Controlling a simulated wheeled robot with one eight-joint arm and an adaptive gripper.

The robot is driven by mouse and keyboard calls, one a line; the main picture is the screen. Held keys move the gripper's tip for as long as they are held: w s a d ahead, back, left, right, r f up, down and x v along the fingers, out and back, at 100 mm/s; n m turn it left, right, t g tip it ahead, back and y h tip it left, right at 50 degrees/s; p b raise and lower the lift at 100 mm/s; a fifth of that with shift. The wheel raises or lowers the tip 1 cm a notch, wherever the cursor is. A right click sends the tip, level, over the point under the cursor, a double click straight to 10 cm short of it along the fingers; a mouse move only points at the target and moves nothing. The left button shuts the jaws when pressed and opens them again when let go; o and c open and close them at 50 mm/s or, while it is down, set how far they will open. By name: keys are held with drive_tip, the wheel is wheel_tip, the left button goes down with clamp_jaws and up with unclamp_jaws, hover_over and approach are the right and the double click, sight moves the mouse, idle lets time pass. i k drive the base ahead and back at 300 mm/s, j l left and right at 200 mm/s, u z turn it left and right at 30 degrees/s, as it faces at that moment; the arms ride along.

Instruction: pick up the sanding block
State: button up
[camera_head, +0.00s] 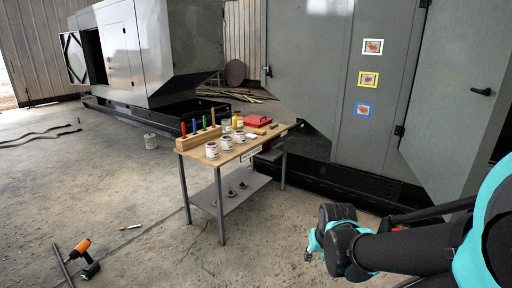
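I cannot tell for sure which small item is the sanding block. A small tan block (256,131) lies on the wooden work table (239,153), behind the white cans and near the red case. A small white piece (251,136) lies just in front of it. My gripper (308,256) is at the lower right, low in front of the table's right side and well apart from the items on it. My own arm links hide most of the gripper, and its fingers are too small to read.
On the table stand a wooden rack with coloured handles (199,138), several cans (226,142), a yellow container (238,121) and a red case (259,121). A drill (84,257) lies on the floor at lower left. Grey enclosures (390,100) stand behind. Floor before the table is clear.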

sight(261, 132)
drive_tip(key=i, duration=2)
drive_tip(key=i+j+z, duration=0.1)
drive_tip(key=i, duration=1.9)
